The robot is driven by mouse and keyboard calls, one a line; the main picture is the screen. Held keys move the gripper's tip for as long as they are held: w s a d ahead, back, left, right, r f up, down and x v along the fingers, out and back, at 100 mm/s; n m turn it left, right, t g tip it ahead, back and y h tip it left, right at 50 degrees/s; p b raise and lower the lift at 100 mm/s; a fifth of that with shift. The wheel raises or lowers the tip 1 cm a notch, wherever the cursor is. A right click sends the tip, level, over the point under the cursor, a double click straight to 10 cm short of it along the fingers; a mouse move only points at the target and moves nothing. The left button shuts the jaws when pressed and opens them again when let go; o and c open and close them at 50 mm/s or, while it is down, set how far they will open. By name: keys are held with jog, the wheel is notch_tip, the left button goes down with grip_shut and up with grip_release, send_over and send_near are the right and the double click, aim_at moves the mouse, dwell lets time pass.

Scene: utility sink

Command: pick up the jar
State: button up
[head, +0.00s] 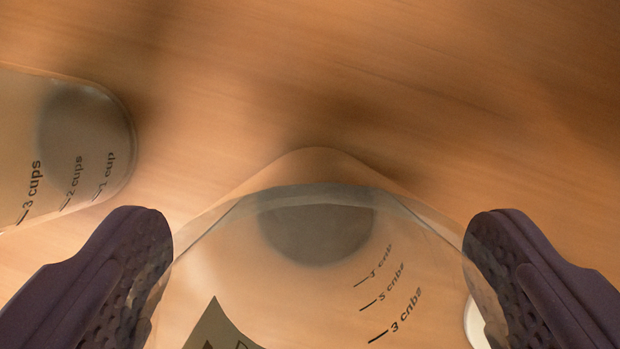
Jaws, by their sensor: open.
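A clear jar (300,285) with cup markings stands on the wooden surface at the bottom middle of the head view. Dark contents or a dark base patch show through it, and part of a label shows at the lower left of it. The near part of the jar is cut off by the frame's bottom edge. My gripper (318,260) is open, with one dark, dimpled finger on each side of the jar. The fingers overlap the jar's left and right edges in the picture; I cannot tell whether they touch it.
A second clear container (75,150) with cup markings lies in view at the left edge, just beyond my left finger. A small white object (476,322) shows beside the right finger, partly hidden. The wooden surface (450,80) beyond the jar is clear.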

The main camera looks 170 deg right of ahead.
jog(key=shift+x, duration=1.1)
jog(key=shift+r, duration=0.1)
jog(key=c, duration=1.3)
jog(key=shift+o, duration=0.2)
